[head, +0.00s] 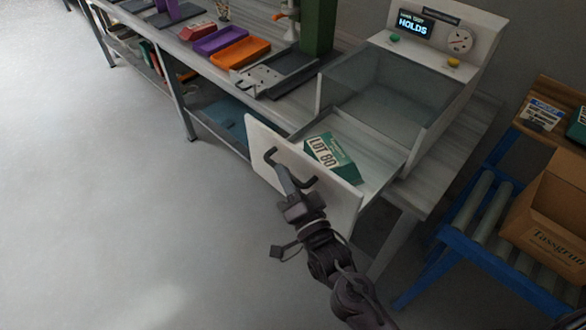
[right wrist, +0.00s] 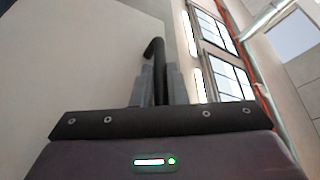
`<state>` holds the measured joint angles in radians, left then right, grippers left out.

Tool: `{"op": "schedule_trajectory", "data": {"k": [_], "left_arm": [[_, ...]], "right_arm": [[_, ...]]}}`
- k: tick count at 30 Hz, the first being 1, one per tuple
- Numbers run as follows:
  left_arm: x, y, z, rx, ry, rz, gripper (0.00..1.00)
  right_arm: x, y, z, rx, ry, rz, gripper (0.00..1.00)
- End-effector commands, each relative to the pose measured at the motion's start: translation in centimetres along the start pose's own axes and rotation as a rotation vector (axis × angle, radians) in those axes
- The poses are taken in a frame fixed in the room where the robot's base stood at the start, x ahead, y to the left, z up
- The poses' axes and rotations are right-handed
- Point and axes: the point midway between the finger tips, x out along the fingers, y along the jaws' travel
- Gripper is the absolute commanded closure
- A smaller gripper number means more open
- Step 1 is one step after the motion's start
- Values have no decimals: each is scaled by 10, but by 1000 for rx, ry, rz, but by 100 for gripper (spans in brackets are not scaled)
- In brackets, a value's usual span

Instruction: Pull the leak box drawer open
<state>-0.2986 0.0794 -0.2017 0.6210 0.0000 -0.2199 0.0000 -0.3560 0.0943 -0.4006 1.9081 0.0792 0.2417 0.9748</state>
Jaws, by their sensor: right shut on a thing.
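The leak box (head: 440,95) stands on the bench at the upper right, with a clear grey chamber and a white panel whose screen reads HOLDS. Its white drawer (head: 338,203) is pulled out below the chamber toward me. A green and white carton marked LOT 80 (head: 330,152) lies in the drawer. My right gripper (head: 292,182) is at the drawer's front and shut on its dark bar handle (head: 271,156). In the right wrist view, the handle (right wrist: 155,48) rises between the two fingers (right wrist: 158,85). My left gripper is not in view.
Purple (head: 219,40) and orange (head: 241,53) trays lie on the bench at the upper left, beside a green column (head: 319,25). A blue roller stand (head: 480,220) with a cardboard box (head: 555,215) is at the right. The floor at the left is clear.

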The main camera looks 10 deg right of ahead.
Motion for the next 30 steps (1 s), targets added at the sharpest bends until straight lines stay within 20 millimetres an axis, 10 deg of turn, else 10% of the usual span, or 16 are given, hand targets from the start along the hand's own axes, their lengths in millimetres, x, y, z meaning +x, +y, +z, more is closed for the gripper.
{"op": "schedule_trajectory", "data": {"k": [9,15,30], "left_arm": [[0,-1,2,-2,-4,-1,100],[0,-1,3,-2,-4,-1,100],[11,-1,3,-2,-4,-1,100]], "right_arm": [[0,0,1,0,-1,0,100],[0,0,1,0,-1,0,66],[-30,3,2,0,-2,2,66]]}}
